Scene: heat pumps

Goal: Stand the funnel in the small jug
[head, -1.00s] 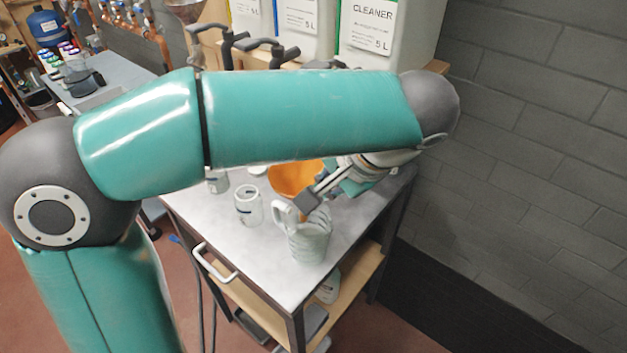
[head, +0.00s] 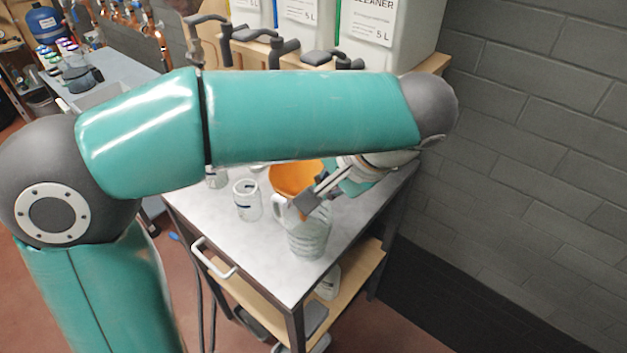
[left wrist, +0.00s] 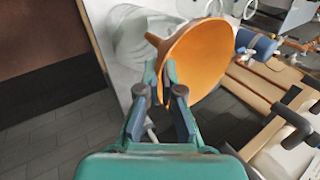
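The orange funnel (head: 295,178) is held by its wall in my left gripper (head: 315,195), partly hidden behind my arm in the head view. In the left wrist view my left gripper (left wrist: 160,76) is shut on the side of the funnel (left wrist: 198,60). The funnel is tilted there, its spout pointing left towards the jug. The small clear jug (head: 309,238) stands upright near the cart's front right corner. It also shows in the left wrist view (left wrist: 130,42), behind the spout. I cannot tell whether the spout is inside the rim. My right gripper is not in view.
The cart top (head: 215,221) also holds a clear jar (head: 247,203) left of the jug. White canisters (head: 372,25) stand on a shelf behind, with dark taps in front of them. A grey block wall (head: 540,130) bounds the right side.

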